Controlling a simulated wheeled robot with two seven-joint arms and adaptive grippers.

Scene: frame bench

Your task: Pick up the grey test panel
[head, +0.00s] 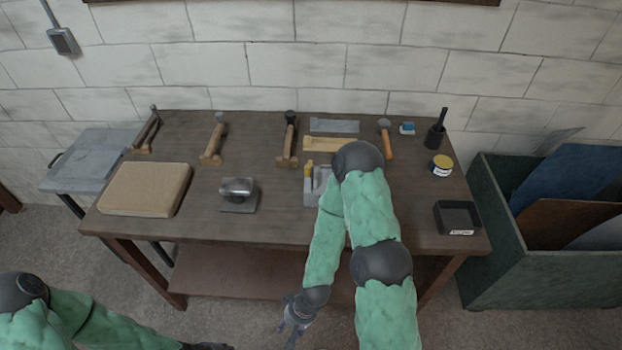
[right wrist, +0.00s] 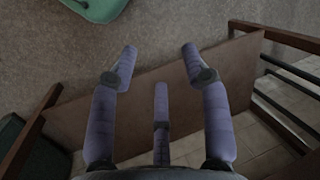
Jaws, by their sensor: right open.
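A green bin (head: 540,282) at the right holds several upright sheets. Only a dark bit of my left gripper (head: 207,346) shows at the bottom edge.
The wooden bench (head: 275,222) carries several hammers, a tan block (head: 145,190), a flat grey strip (head: 334,126), a yellow tin (head: 441,165) and a black tray (head: 457,217). A grey side table (head: 88,160) stands left. My right arm crosses before the bench.

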